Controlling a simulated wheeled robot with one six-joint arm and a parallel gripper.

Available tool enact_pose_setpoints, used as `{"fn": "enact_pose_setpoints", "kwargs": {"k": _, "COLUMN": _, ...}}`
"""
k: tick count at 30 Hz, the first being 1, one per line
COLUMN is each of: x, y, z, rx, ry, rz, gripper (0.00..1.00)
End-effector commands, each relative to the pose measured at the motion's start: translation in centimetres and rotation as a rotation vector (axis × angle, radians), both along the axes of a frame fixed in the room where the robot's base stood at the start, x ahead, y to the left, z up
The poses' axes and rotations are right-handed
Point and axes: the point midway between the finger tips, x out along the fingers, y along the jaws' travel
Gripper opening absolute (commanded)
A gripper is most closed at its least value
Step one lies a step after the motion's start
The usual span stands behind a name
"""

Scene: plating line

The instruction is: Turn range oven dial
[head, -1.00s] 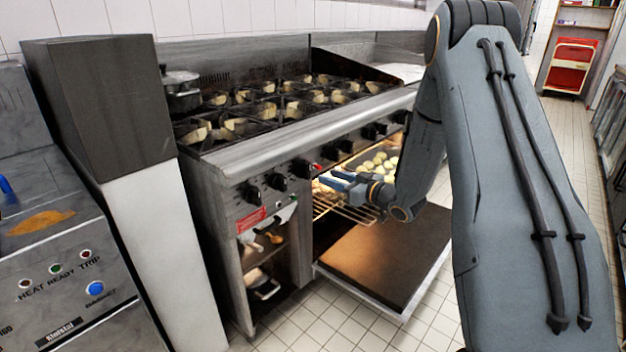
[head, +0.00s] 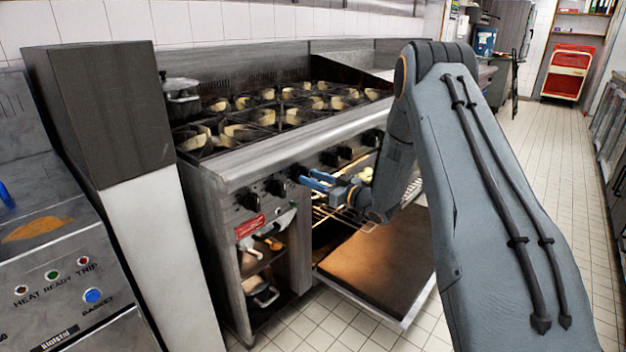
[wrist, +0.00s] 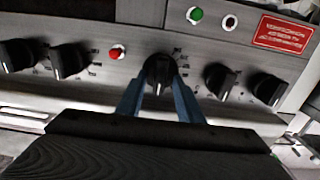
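The range (head: 270,150) has a row of black dials on its front panel. In the head view, my gripper (head: 304,178) is at the third dial (head: 297,171) from the left. In the wrist view, this dial (wrist: 160,73) sits between the two blue fingertips of my gripper (wrist: 159,84). The fingers are apart, one on each side of the dial. I cannot tell whether they touch it. The dial's pointer mark is not clear.
Other dials flank it in the wrist view, on the left (wrist: 70,60) and right (wrist: 220,80). A red light (wrist: 117,52) is close by. Below, the oven door (head: 375,260) hangs open, with a wire rack (head: 345,215) inside.

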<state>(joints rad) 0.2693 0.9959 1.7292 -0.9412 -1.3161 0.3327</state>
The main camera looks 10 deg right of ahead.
Motion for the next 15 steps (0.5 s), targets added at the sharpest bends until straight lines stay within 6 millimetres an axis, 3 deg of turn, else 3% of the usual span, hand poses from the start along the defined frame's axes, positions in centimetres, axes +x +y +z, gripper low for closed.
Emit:
{"fn": "enact_pose_setpoints", "kwargs": {"k": 4, "x": -0.01, "y": -0.02, "z": 0.0, "rx": 0.0, "ry": 0.0, "rz": 0.0, "gripper": 0.34}}
{"fn": "enact_pose_setpoints", "kwargs": {"k": 10, "x": -0.02, "y": -0.03, "z": 0.01, "rx": 0.0, "ry": 0.0, "rz": 0.0, "gripper": 0.0}}
{"fn": "enact_pose_setpoints", "kwargs": {"k": 15, "x": -0.03, "y": -0.03, "z": 0.01, "rx": -0.002, "ry": -0.001, "rz": 0.0, "gripper": 0.0}}
